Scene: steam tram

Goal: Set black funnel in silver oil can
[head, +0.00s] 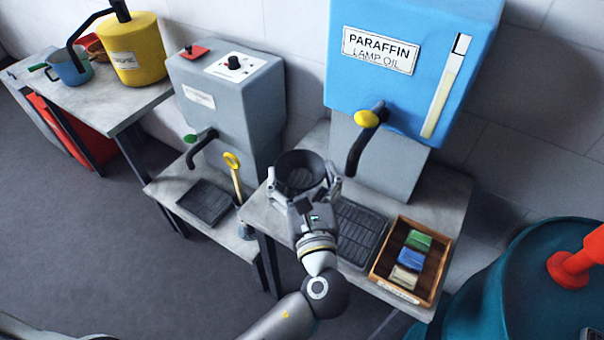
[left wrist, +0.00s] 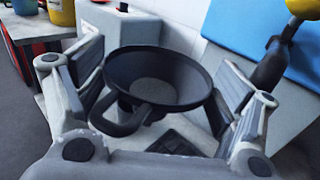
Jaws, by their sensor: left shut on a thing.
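The black funnel (head: 299,172) is a wide, dark, round bowl with a loop handle. My left gripper (head: 304,190) is shut on it, above the near left part of the grey bench. In the left wrist view the funnel (left wrist: 158,80) sits between the two spread fingers, its open mouth facing the camera and its handle toward the lower left. Its spout is hidden below the bowl. I cannot make out the silver oil can in either view; whether it stands under the funnel is hidden.
A blue paraffin tank (head: 410,70) with a black spout and yellow tap stands behind. A black drip grate (head: 360,235) and a wooden tray (head: 428,297) of coloured blocks lie right of my gripper. A grey tank (head: 228,100) and a yellow-handled tool (head: 236,180) are left.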

